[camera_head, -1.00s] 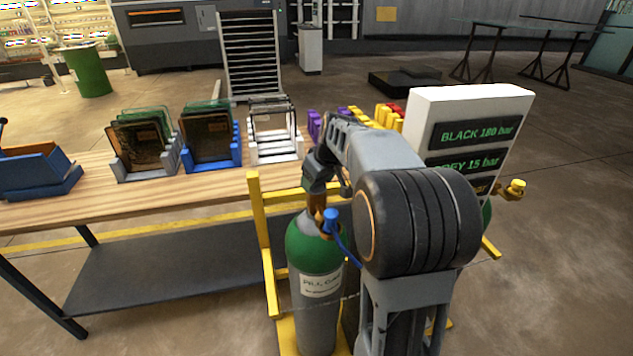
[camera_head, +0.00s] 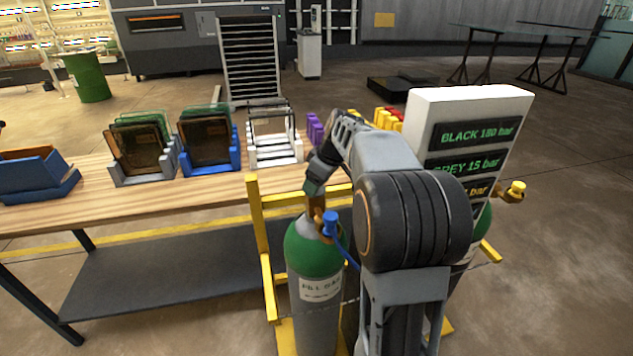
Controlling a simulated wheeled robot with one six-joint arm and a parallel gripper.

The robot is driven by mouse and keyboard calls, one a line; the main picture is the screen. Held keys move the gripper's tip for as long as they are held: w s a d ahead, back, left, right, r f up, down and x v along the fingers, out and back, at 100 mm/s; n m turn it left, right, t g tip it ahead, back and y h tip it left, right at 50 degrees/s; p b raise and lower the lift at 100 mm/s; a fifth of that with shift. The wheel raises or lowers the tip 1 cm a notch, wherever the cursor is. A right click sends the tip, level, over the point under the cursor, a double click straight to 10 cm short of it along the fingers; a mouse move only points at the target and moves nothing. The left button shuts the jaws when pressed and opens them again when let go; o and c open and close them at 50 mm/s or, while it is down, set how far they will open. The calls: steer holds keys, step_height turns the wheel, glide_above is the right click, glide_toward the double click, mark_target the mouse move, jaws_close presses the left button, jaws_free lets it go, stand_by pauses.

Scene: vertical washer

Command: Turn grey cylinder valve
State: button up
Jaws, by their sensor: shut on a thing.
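A grey cylinder with a green shoulder (camera_head: 318,290) and a white label stands upright in a yellow frame. A brass valve with a blue knob (camera_head: 330,222) sits on its top. My gripper (camera_head: 316,200) points down onto the valve top and is shut on it; the fingertips are small and partly hidden by my own wrist. A white display box (camera_head: 470,110) on the right reads "BLACK 180 bar" and "GREY 15 bar"; its lowest line is partly hidden by my arm. A second green-topped cylinder (camera_head: 483,225) is mostly hidden behind my arm, with a yellow-knobbed valve (camera_head: 516,190) beside it.
A wooden workbench (camera_head: 215,195) stands behind and left, holding several racks (camera_head: 210,150) of panels and a blue bin (camera_head: 38,175). The yellow frame's post (camera_head: 262,230) rises just left of the cylinder. Open floor (camera_head: 560,280) lies at the right.

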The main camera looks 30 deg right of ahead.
steer(key=o, duration=0.9)
steer(key=v, duration=1.4)
steer(key=shift+f, duration=0.1)
